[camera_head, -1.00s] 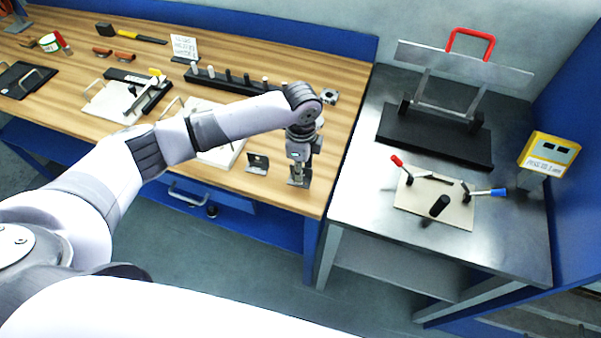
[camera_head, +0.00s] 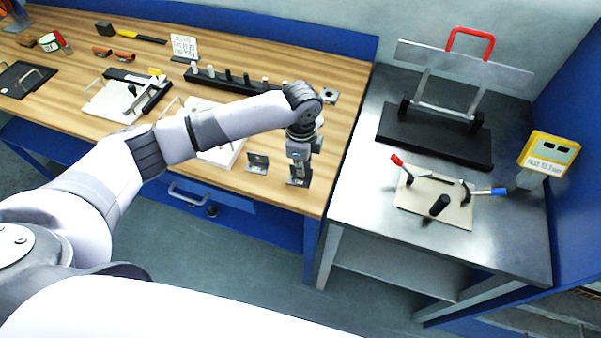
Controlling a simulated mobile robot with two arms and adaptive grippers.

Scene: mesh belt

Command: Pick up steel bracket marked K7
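Two small dark grey L-shaped brackets are at the front right of the wooden bench. One bracket (camera_head: 257,162) stands free, with an upright plate and a flat foot. The other bracket (camera_head: 298,181) is directly below my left gripper (camera_head: 299,170). Any marks on them are too small to read, so I cannot tell which is K7. My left gripper points straight down with its fingertips at the upright plate of the right bracket. The fingers are too small and partly hidden to show whether they grip it. My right gripper is not in view.
A white plate (camera_head: 226,152) lies left of the brackets, partly behind my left arm. A black rack with several pegs (camera_head: 231,78) is farther back. A steel table (camera_head: 350,200) with a clamp fixture (camera_head: 458,212) stands to the right, past a narrow gap.

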